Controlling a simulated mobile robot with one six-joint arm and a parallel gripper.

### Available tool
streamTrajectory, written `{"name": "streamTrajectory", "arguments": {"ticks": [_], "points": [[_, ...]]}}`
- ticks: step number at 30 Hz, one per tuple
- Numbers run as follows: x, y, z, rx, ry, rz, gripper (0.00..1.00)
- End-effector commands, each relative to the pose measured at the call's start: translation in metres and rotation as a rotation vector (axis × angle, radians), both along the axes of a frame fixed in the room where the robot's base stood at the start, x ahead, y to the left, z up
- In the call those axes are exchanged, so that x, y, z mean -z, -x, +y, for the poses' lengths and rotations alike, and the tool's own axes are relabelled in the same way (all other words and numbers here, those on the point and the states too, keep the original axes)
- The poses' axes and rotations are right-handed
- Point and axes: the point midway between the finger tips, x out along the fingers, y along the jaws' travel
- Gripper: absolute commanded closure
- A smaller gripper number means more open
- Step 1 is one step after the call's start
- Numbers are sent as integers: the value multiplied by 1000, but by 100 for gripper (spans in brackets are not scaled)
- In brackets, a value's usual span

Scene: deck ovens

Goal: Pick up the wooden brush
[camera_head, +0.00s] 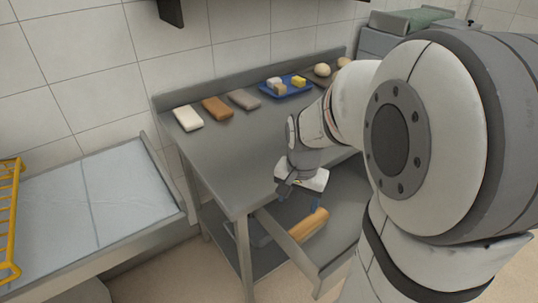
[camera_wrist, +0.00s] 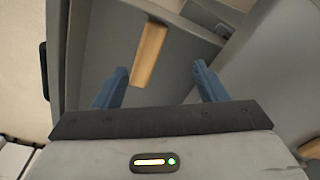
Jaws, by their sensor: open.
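A long light-brown wooden piece, which I take for the wooden brush (camera_head: 309,225), lies in the open grey drawer (camera_head: 340,245) under the worktop; no bristles show. In the wrist view the brush (camera_wrist: 150,55) lies at a slight tilt, ahead of and between the blue fingertips, on the drawer floor. My gripper (camera_head: 300,198) is above the drawer, close to the brush and apart from it. It is open and empty; the wrist view shows the two fingers (camera_wrist: 161,70) spread wide. My arm hides part of the drawer's right side.
The grey worktop (camera_head: 245,150) overhangs behind the drawer. Along its back are a white block (camera_head: 188,118), a brown block (camera_head: 217,108), a grey block (camera_head: 243,99), a blue tray (camera_head: 268,91) with small pieces, and round rolls (camera_head: 322,70). A yellow rack (camera_head: 10,215) stands far left.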

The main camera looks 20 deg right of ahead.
Motion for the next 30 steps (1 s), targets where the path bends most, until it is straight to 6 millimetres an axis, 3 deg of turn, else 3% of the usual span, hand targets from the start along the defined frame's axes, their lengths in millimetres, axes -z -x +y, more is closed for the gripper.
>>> {"name": "streamTrajectory", "arguments": {"ticks": [1,3,9,30], "points": [[21,-9,-12,86,-9,22,35],[39,-19,-26,198,-18,41,35],[73,-35,-51,394,-32,71,35],[154,-28,-54,429,-34,76,35]]}}
